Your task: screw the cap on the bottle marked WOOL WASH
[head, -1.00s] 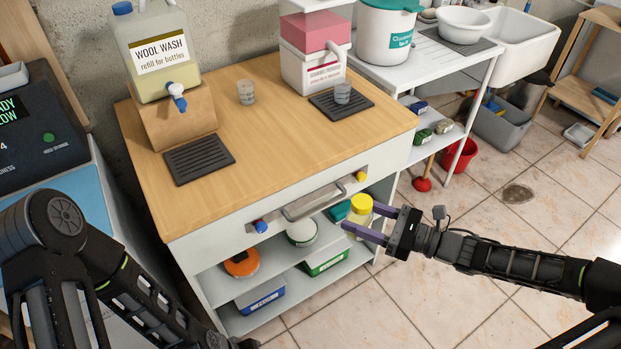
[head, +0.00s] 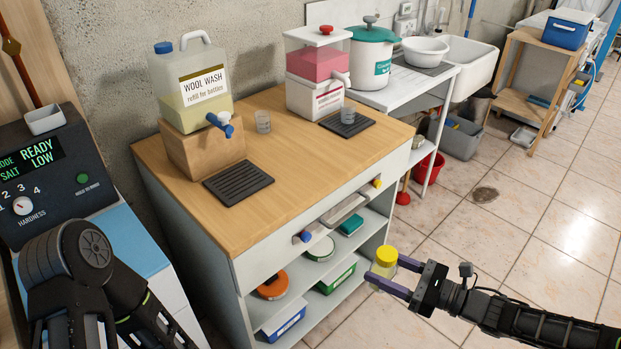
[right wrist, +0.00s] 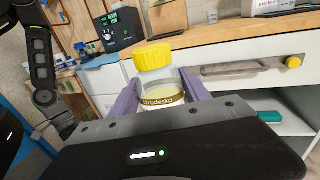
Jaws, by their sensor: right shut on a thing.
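The large clear container marked WOOL WASH (head: 212,103) stands on a wooden block at the back left of the counter. It has a blue cap (head: 163,47) on its top and a blue-and-white tap low at its front. My right gripper (head: 384,279) is shut on a small clear jar (right wrist: 162,92) with a yellow lid (head: 386,256), in front of the cabinet's right end. The yellow lid (right wrist: 154,55) sits on top of the jar in the right wrist view. The jar's label is only partly readable. My left arm shows at lower left; its gripper is out of view.
The wooden counter (head: 280,150) has bare room in the middle, with a black drip grate (head: 238,183) and a small cup (head: 263,121). A pink-filled dispenser (head: 318,65) stands further back. Shelves below hold boxes and round containers. Tiled floor is open at right.

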